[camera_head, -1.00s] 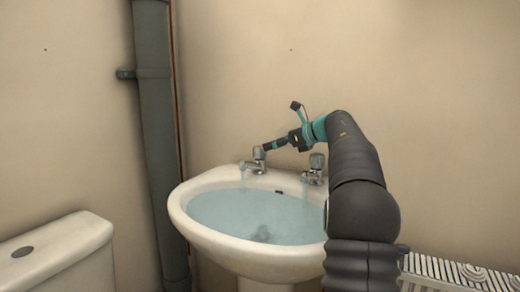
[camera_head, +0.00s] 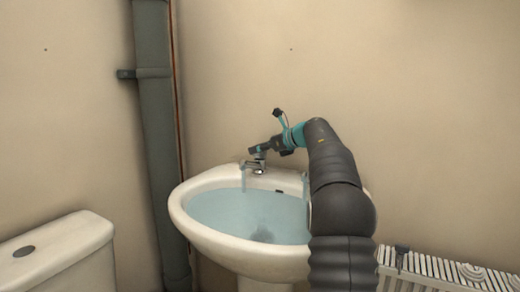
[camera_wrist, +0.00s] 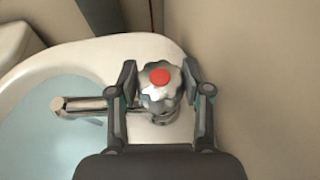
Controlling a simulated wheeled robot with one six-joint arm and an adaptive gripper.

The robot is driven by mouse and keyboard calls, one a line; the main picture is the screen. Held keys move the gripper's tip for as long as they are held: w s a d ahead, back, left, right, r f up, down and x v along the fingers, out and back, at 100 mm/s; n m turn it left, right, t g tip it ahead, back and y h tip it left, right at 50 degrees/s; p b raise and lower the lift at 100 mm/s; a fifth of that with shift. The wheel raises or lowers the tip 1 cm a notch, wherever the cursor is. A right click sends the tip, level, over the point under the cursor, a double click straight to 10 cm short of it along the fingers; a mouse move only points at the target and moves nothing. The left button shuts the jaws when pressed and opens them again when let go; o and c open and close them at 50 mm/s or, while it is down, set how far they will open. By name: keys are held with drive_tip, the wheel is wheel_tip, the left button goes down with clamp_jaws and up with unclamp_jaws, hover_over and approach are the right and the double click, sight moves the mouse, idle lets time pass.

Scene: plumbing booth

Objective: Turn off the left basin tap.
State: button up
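The left basin tap (camera_head: 259,168) is chrome and stands at the back left of the basin (camera_head: 196,226). Water runs from its spout (camera_head: 243,166). In the wrist view its fluted knob (camera_wrist: 171,94) has a red cap, and the spout points left. My gripper (camera_head: 254,149) is at this knob in the head view, hiding its top. In the wrist view my gripper (camera_wrist: 160,76) is open, with one finger on each side of the knob and small gaps that seem to remain.
The basin holds water. A second water stream (camera_head: 305,187) falls on the right, its tap hidden behind my arm. A grey pipe (camera_head: 158,130) stands left, a toilet cistern (camera_head: 70,262) lower left, and a radiator (camera_head: 440,272) lower right. The wall is close behind the taps.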

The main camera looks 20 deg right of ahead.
drive_tip(key=c, duration=0.4)
drive_tip(key=shift+o, duration=0.2)
drive_tip(key=m+t+h, duration=0.1)
drive_tip(key=m+h, duration=0.1)
drive_tip(key=shift+a+m+h+b, duration=0.1)
drive_tip(key=shift+m+h+b, duration=0.2)
drive_tip(key=shift+m+h, duration=0.1)
drive_tip(key=shift+m+t+h+p, duration=0.3)
drive_tip(key=shift+m+t+h, duration=0.2)
drive_tip(key=shift+m+h, duration=1.8)
drive_tip(key=shift+h, duration=0.7)
drive_tip(key=o, duration=1.2)
